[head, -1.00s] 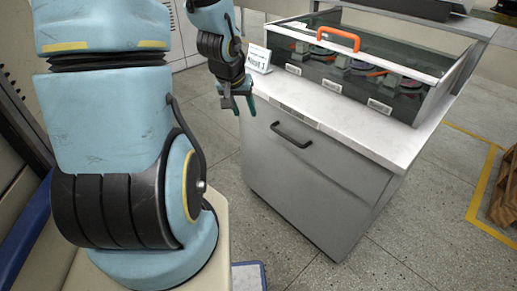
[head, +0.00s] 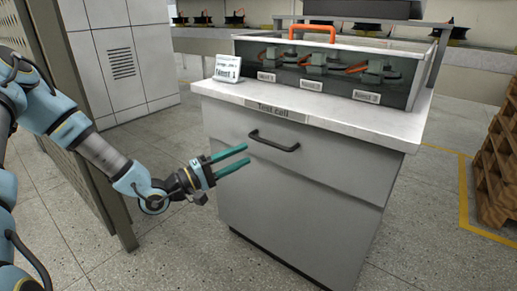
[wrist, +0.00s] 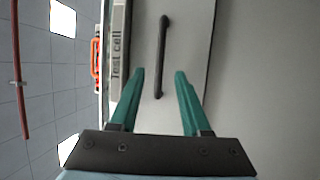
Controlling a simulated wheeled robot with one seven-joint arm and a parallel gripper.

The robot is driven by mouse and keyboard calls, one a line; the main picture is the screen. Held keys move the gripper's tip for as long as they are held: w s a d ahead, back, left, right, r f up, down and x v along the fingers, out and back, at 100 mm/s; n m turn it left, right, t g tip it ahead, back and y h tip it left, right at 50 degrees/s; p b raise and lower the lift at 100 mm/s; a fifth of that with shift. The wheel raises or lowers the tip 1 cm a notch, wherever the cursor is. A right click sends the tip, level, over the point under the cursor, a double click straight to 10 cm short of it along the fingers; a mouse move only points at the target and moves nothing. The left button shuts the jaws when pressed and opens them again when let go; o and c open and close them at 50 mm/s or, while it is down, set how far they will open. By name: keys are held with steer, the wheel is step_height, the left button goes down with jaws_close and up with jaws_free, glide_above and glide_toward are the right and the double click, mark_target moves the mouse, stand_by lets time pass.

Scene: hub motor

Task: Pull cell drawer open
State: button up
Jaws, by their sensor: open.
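The cell drawer (head: 322,167) is the top front of a grey cabinet and is shut, under a label reading "Test cell" (head: 276,110). Its dark bar handle (head: 273,141) runs across the upper drawer front. My gripper (head: 247,158) is open, with teal fingers pointing at the drawer front, to the left of and a little below the handle in the head view. In the wrist view, the handle (wrist: 162,56) stands upright in the picture, ahead of and between the two open fingers (wrist: 159,72). The fingers do not hold it.
On the white cabinet top (head: 385,130) stand a glass-sided test box (head: 410,92) with an orange handle (head: 313,27) and a small white sign (head: 228,68). Wooden pallets (head: 497,165) are stacked at the right. The floor before the cabinet is clear.

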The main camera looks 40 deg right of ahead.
mark_target(269, 141)
steer(key=x, duration=0.9)
steer(key=shift+s+d+b, duration=0.1)
steer(key=shift+d+b, duration=0.05)
steer(key=shift+b, duration=0.2)
jaws_close()
stand_by(0.9)
